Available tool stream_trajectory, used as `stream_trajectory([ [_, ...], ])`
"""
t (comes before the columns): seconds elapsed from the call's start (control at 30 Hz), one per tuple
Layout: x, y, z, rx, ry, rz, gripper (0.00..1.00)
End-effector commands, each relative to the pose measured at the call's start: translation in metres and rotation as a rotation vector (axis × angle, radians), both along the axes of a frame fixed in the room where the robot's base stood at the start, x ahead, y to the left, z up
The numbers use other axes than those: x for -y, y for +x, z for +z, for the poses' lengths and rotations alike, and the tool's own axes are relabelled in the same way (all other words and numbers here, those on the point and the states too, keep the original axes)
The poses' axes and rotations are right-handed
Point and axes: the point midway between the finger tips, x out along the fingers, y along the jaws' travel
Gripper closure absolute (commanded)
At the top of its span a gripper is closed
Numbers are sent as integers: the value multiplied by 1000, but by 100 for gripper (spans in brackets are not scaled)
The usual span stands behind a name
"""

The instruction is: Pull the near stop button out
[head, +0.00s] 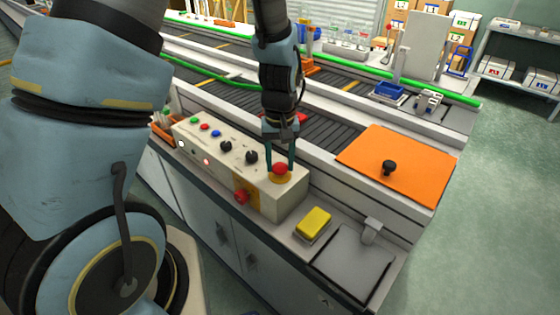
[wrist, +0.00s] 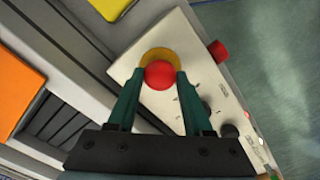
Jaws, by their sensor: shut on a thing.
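A red mushroom stop button (head: 280,169) on a yellow disc sits on top of the cream control box (head: 215,160), at its right end. It also shows in the wrist view (wrist: 159,75). My gripper (head: 280,163) points down at this button. Its two green fingertips (wrist: 160,78) are on either side of the red cap, shut on it. A second red button (head: 241,196) on a yellow plate sticks out of the box's front face; it shows in the wrist view (wrist: 218,51) too, apart from my fingers.
Black knobs (head: 251,157) and small coloured buttons line the box top to the left. A yellow block (head: 313,223) and a grey panel (head: 352,264) lie to the right on the counter. An orange board (head: 400,150) with a black knob (head: 389,168) lies behind them.

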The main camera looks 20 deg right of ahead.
Motion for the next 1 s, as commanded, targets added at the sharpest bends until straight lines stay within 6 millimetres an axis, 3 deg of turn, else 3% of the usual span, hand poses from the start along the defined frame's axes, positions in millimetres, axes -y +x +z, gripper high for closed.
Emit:
stream_trajectory([
  [0.2, 0, 0, 16, 2, -2, 0, 100],
  [0.47, 1, 1, 16, 3, -3, 0, 100],
  [0.5, 1, 1, 16, 3, -3, 0, 46],
  [0.73, 1, 1, 15, 2, -2, 0, 20],
  [1.0, 0, 0, 15, 1, -1, 0, 19],
])
